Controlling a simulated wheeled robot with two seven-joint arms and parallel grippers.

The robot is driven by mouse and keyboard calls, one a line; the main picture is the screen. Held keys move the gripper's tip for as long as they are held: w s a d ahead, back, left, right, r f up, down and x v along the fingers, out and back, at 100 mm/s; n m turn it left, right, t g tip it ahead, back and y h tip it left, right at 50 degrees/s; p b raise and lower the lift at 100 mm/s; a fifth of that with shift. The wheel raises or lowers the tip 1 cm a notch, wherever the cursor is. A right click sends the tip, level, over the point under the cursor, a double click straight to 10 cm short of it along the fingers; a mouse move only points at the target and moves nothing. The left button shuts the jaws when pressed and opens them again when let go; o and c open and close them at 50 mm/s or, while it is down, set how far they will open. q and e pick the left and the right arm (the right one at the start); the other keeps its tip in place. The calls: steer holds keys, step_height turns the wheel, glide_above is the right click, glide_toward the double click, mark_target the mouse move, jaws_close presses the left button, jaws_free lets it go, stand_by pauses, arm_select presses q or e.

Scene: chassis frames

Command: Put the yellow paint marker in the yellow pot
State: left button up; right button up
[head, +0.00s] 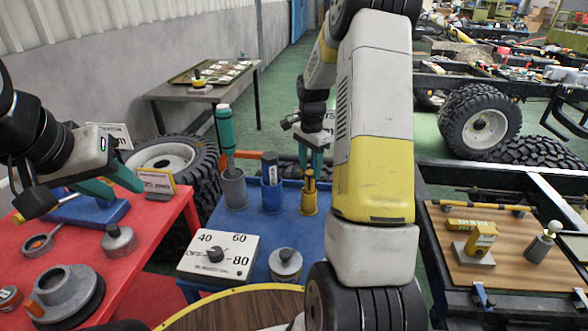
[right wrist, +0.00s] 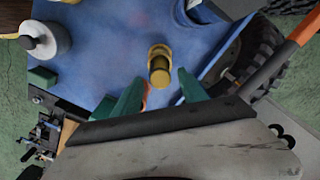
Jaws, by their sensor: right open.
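The yellow pot (head: 309,204) stands on the blue surface in the head view, right of a blue pot (head: 271,196). The yellow paint marker (head: 309,182) stands upright in it, its upper part showing above the rim. In the right wrist view the marker (right wrist: 159,73) is seen nearly end-on, with the pot (right wrist: 159,50) around it. My right gripper (head: 315,160) is open above the pot, pointing down. Its fingertips (right wrist: 158,84) are apart with nothing between them. My left gripper (head: 112,182) is open and empty over the red table.
A grey pot (head: 234,188) holds a teal-handled tool, and the blue pot holds a dark blue marker. A dial box (head: 218,256) and a grey knobbed weight (head: 285,265) stand nearer. The red table (head: 150,292) carries several metal parts. A tyre (head: 170,160) stands behind.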

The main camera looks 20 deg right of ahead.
step_height(320, 180, up, 5)
steer(key=shift+r, duration=0.15)
steer(key=s+a+r+n+t, duration=0.1)
steer(key=s+a+r+n, duration=0.25)
steer(key=r, duration=0.45)
steer(key=s+a+r+n+t+y, duration=0.1)
steer(key=s+a+r+n, duration=0.3)
steer(key=s, duration=0.7)
steer(key=s+a+r+n+t+y, duration=0.1)
steer(key=s+a+r+n+t, duration=0.2)
steer(key=s+a+n, duration=0.3)
steer(key=s+n+t, duration=0.1)
steer(key=s, duration=0.4)
steer(key=shift+a+r, duration=0.25)
steer(key=shift+r, duration=0.15)
steer(key=shift+s, duration=0.1)
